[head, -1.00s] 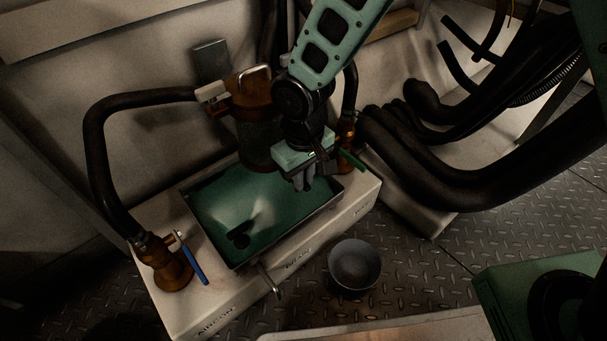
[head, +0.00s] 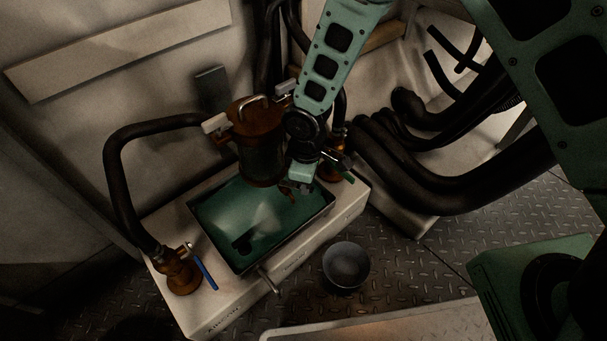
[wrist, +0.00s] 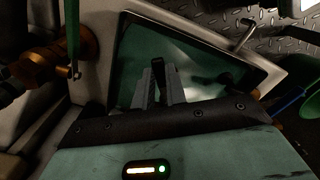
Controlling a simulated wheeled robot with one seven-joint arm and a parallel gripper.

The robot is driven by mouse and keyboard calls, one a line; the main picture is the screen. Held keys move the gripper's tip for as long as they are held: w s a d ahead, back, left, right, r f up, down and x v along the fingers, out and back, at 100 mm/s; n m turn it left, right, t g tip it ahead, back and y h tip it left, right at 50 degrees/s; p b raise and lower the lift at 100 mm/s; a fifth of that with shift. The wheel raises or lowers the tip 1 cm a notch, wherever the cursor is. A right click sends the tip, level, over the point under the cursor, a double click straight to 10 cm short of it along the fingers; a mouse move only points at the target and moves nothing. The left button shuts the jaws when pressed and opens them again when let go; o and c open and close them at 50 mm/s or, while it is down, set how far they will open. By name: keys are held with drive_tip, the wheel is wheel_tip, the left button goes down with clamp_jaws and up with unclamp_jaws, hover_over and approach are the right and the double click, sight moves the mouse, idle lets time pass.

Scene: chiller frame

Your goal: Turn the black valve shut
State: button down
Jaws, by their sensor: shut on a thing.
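The black valve's handle (wrist: 158,70) shows in the wrist view as a dark bar between my gripper's fingers, over the green tray. My gripper (wrist: 160,86) is shut on it, with a grey finger on each side. In the head view my gripper (head: 294,188) is beside the foot of the brown cylindrical canister (head: 262,155), above the tray's back right part. A small reddish-brown fitting shows by the fingertips there. The valve's body is mostly hidden, and I cannot tell the handle's exact angle.
The green tray (head: 328,207) sits on a pale box. A brass valve with a blue lever (head: 205,273) is at left; one with a green lever (wrist: 73,35) stands near my wrist. Thick black hoses (head: 430,190) lie at right.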

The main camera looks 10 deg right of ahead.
drive_tip(key=shift+w+d+n+p, duration=0.15)
drive_tip(key=shift+w+n+p, duration=0.55)
drive_tip(key=shift+n+p, duration=0.7)
drive_tip(key=shift+w+d+n+p, duration=0.1)
drive_tip(key=shift+w+n+p, duration=0.6)
drive_tip(key=shift+n+p, duration=0.7)
drive_tip(key=c, duration=1.4)
unclamp_jaws()
drive_tip(key=shift+c, duration=0.2)
wheel_tip(320, 180, up, 17)
drive_tip(key=p, duration=0.6)
drive_tip(key=shift+r, duration=0.2)
